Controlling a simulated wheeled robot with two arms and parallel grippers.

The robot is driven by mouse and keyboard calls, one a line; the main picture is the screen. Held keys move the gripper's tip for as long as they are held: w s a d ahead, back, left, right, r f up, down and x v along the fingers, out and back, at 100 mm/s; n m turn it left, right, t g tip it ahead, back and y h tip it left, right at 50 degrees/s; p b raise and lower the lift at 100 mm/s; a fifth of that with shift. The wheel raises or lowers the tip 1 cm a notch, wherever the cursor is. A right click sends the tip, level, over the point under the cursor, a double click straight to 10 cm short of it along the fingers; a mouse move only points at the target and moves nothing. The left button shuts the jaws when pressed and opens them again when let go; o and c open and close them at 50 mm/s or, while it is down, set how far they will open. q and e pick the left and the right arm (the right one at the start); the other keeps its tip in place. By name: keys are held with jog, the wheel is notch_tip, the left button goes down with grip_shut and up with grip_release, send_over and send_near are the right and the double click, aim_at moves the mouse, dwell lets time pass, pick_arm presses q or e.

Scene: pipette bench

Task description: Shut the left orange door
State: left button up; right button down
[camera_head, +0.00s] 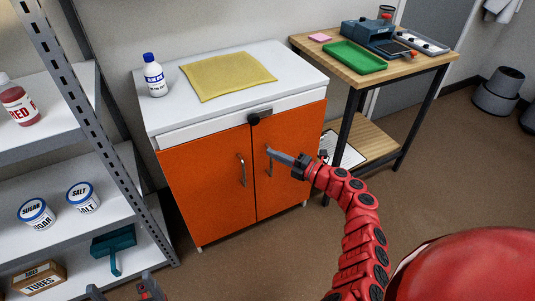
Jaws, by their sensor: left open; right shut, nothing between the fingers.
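The left orange door (205,185) of the white cabinet shows its whole front, with a metal bar handle (242,170) near its right edge. It looks flush or nearly flush with the right orange door (292,195); a small gap cannot be ruled out. My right gripper (268,149) is shut and empty, its tip in front of the right door beside that door's handle (269,166). Contact there cannot be told. My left gripper (122,293) is open and empty at the bottom edge, mostly cut off, well below and left of the left door.
The cabinet top (220,62) holds a white bottle (154,77) and a yellow cloth (228,75). A wooden bench (390,78) stands right. The floor (250,265) before the cabinet is clear.

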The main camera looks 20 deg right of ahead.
jog(key=d+b, duration=0.2)
jog(key=d, duration=0.5)
jog(key=shift+s+d, duration=0.25)
jog(key=shift+s, duration=0.15)
